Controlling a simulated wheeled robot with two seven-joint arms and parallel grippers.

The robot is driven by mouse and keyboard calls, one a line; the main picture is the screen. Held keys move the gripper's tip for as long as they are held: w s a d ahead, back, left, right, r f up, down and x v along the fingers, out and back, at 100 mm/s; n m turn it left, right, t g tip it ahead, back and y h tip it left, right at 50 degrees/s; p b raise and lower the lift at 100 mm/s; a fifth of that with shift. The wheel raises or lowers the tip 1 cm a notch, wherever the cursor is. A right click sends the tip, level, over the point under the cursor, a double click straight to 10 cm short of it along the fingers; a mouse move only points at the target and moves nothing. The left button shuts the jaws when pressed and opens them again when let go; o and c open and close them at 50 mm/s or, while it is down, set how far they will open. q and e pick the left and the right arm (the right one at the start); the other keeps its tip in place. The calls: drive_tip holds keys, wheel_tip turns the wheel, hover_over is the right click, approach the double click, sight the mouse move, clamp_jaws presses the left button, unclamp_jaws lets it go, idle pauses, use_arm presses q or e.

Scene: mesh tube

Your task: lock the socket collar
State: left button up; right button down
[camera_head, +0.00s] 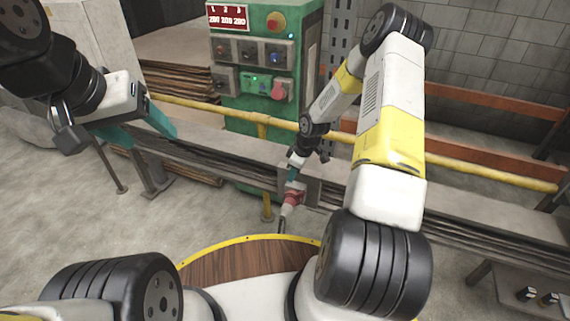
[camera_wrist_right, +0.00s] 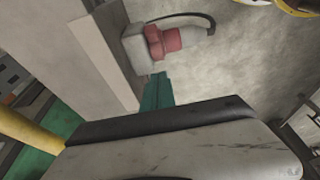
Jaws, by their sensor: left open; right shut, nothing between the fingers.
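The red socket collar (camera_head: 291,197) sits at the grey socket box on a plate on the rail; it also shows in the right wrist view (camera_wrist_right: 155,42). A red plug (camera_wrist_right: 173,40) with a grey end is in the socket (camera_wrist_right: 134,46), and a dark cable shows behind it. My right gripper (camera_head: 292,176) is shut and empty close to the collar; its teal fingertips (camera_wrist_right: 158,78) are just below the collar in the wrist view, with a small gap apparent. My left gripper (camera_head: 143,155) is open and empty, in the air at the left, well away from the socket.
A grey rail (camera_head: 230,150) and a yellow pipe (camera_head: 205,109) run across behind the socket. A green control cabinet (camera_head: 250,60) with knobs stands behind them.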

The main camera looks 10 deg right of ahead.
drive_tip(key=s+d+v, duration=0.1)
drive_tip(key=v, duration=0.6)
drive_tip(key=shift+d, duration=0.2)
